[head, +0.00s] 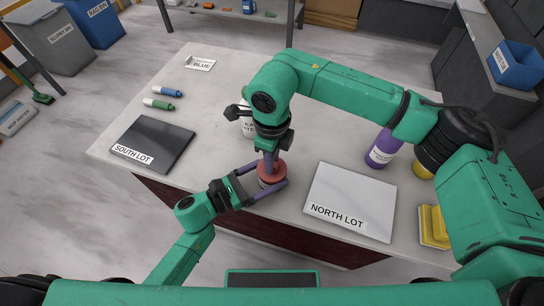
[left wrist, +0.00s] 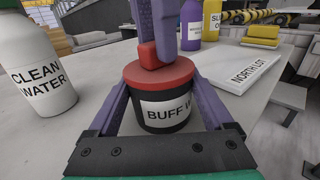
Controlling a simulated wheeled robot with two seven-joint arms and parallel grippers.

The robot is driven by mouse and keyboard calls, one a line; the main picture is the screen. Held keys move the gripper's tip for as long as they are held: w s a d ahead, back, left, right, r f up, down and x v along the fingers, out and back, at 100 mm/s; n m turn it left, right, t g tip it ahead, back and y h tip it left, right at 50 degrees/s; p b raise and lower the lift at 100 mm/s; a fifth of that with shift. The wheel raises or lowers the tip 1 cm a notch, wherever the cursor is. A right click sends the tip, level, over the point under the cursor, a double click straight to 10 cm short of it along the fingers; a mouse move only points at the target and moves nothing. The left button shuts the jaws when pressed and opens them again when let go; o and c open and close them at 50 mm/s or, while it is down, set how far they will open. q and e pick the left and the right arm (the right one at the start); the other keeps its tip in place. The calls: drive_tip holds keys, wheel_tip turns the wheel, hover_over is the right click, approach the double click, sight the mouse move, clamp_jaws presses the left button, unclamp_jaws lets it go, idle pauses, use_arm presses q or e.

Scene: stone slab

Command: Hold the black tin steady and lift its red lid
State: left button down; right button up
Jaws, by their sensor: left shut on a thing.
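The black tin (left wrist: 143,118) stands upright on the slab, with a white label reading "BUFF W" before it is cut off. Its red lid (left wrist: 178,76) sits on top and has a red knob (left wrist: 148,54). In the head view the lid (head: 276,172) shows below my right gripper, and the tin's body is mostly hidden. My left gripper (head: 272,180) is shut on the tin, one finger along each side. My right gripper (head: 269,164) points straight down with its fingertips at the knob. I cannot tell whether they are closed on it.
The white clean water bottle (left wrist: 38,65) stands left of the tin in the wrist view. The dark South Lot panel (head: 155,140) lies left, the pale North Lot panel (head: 350,195) right. A purple bottle (head: 383,147) and yellow blocks (head: 433,226) are further right. Two markers (head: 160,104) lie back left.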

clamp_jaws()
drive_tip(key=shift+r, duration=0.15)
drive_tip(key=shift+r, duration=3.9)
use_arm(q)
unclamp_jaws()
